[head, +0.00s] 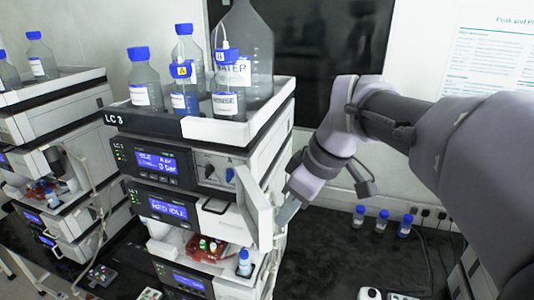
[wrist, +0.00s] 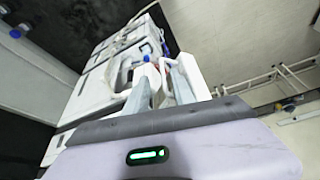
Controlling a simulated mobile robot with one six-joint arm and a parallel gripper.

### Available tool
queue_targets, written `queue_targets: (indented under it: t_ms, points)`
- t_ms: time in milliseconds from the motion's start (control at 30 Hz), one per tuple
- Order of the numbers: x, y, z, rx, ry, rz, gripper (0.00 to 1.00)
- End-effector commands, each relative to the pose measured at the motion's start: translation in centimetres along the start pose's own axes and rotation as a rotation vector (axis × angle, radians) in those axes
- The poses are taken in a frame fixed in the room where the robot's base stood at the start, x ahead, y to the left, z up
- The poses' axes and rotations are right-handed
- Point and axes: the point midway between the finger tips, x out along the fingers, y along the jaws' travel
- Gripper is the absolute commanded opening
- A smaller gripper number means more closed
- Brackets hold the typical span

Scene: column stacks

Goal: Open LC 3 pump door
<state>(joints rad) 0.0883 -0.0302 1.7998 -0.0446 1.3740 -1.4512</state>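The LC 3 stack stands in the middle of the head view, with its name on the top tray edge (head: 190,127). Its upper module, the pump (head: 155,165), has a lit blue display, and its knobs and fittings at the right of the front are uncovered. A white door panel (head: 257,205) stands swung outward at the front right. My gripper (head: 284,212) is right beside the panel's right side. In the wrist view my gripper's fingers (wrist: 163,85) are apart, with white parts showing between and beyond them. Whether they touch the panel is hard to tell.
Bottles with blue caps (head: 143,80) and a large clear bottle (head: 243,50) stand on the top tray. Another stack (head: 50,130) is at the left. Several small blue-capped bottles (head: 381,220) stand on the dark bench at the right. The lower module's sample area (head: 210,250) is open.

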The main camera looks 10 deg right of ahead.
Motion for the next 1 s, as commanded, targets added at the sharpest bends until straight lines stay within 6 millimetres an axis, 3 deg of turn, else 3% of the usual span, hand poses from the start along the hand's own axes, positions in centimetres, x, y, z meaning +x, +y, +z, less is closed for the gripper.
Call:
queue_targets:
  t_ms: [500, 600, 733, 1000]
  points:
    - [-13.7, 0.0, -0.1, 0.001, 0.007, 0.009, 0.28]
    - [-15.6, 0.0, -0.1, 0.001, 0.007, 0.007, 0.28]
    - [-16.7, -0.1, 0.0, 0.0, 0.006, 0.006, 0.28]
    - [-16.7, -0.1, 0.1, 0.0, 0.005, 0.004, 0.28]
